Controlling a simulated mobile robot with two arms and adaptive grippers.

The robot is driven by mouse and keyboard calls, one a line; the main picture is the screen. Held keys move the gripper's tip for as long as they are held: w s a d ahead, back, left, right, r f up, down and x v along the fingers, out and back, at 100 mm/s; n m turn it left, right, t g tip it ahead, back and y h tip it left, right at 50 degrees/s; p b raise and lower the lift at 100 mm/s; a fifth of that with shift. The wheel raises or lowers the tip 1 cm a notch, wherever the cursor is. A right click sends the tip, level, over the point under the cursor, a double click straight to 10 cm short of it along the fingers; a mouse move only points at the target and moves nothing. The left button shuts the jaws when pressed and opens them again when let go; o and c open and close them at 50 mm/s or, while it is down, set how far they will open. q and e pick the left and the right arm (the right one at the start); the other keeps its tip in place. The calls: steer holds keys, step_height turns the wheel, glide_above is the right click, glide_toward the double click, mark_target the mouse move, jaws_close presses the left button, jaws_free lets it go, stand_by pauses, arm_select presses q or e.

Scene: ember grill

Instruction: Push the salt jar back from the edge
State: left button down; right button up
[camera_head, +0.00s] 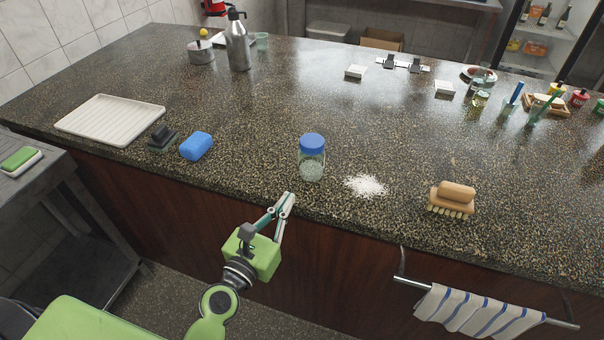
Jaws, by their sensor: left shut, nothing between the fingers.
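The salt jar (312,160) is clear glass with a blue lid and pale contents. It stands upright near the front edge of the dark speckled counter (250,120). A pile of white salt (366,186) lies on the counter to the right of the jar. My left gripper (288,198) is green with grey fingers and is shut and empty. Its fingertips are at the counter's front edge, in front of and a little left of the jar, with a visible gap between them. My right gripper is not in view.
A wooden brush (453,198) lies right of the salt. A blue sponge (196,145), a dark object (162,138) and a white ribbed tray (110,119) are to the left. The counter behind the jar is clear. A striped towel (478,312) hangs on a front rail.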

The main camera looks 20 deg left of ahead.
mark_target(308, 171)
arm_select(q)
steer(key=w, duration=0.2)
steer(key=w+p, duration=0.1)
steer(key=w, duration=0.1)
steer(key=w+d, duration=0.1)
steer(key=w, duration=0.2)
steer(key=shift+w, duration=0.1)
steer(key=shift+w+d+p, duration=0.1)
steer(key=shift+w+p, duration=0.2)
steer(key=shift+w, duration=0.4)
steer(key=w, duration=0.3)
steer(key=shift+d, duration=0.2)
steer(key=shift+w+f, duration=0.1)
steer(key=shift+w, duration=0.15)
steer(key=shift+s+d, duration=0.1)
steer(key=shift+s, duration=0.1)
